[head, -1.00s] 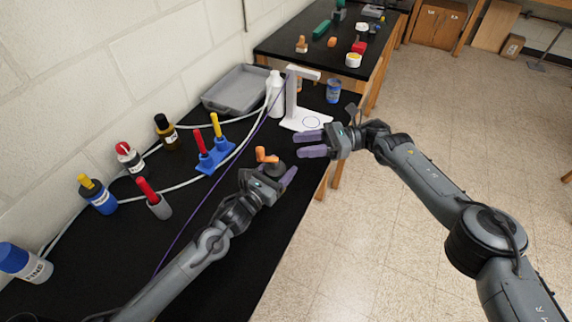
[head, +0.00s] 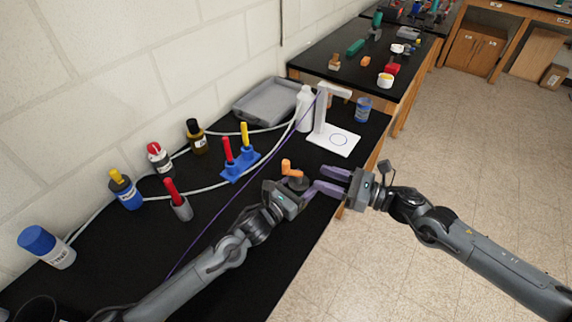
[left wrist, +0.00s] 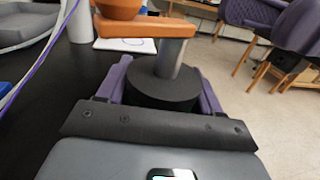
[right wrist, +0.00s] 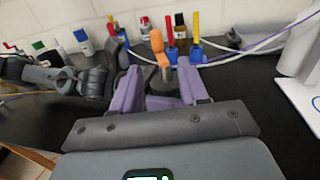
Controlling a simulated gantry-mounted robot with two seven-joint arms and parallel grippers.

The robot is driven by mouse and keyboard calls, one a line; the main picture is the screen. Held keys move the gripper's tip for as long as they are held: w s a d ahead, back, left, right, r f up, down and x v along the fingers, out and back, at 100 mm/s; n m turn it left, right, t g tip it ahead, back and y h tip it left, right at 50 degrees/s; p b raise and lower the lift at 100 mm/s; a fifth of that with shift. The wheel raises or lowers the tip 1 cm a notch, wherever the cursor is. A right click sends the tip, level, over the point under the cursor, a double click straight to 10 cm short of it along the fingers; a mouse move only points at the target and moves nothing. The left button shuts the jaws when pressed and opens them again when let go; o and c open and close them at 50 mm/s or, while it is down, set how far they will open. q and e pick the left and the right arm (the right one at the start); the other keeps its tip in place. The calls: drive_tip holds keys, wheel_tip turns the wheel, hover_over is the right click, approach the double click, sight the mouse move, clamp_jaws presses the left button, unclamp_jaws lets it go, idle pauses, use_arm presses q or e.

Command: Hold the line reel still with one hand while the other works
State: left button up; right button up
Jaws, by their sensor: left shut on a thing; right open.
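The line reel (head: 298,183) is a dark round body with a grey post and an orange crank (head: 289,168) on top. It stands on the black bench near its front edge. My left gripper (head: 303,187) is shut on the reel; in the left wrist view its purple fingers lie on either side of the dark body (left wrist: 162,88), under the orange crank arm (left wrist: 152,27). My right gripper (head: 323,181) is open and empty, just right of the reel. In the right wrist view the orange crank (right wrist: 158,45) stands beyond and between its open fingers (right wrist: 160,78).
A white stand (head: 333,142), white bottle (head: 304,108), blue can (head: 362,108) and grey tray (head: 268,102) stand behind the reel. A blue holder (head: 240,168) and several bottles are to the left. Pale and purple cables cross the bench. Open floor lies right.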

sight(286, 171)
drive_tip(key=shift+m+t+h, duration=0.3)
drive_tip(key=shift+m+t, duration=0.1)
drive_tip(key=shift+t, duration=0.2)
drive_tip(key=x, duration=0.7)
drive_tip(key=s+x, duration=0.1)
drive_tip(key=x, duration=0.3)
drive_tip(key=shift+a+r, duration=0.3)
drive_tip(key=shift+a, duration=0.1)
clamp_jaws()
drive_tip(key=shift+n+g, duration=0.3)
drive_tip(key=shift+g, duration=0.2)
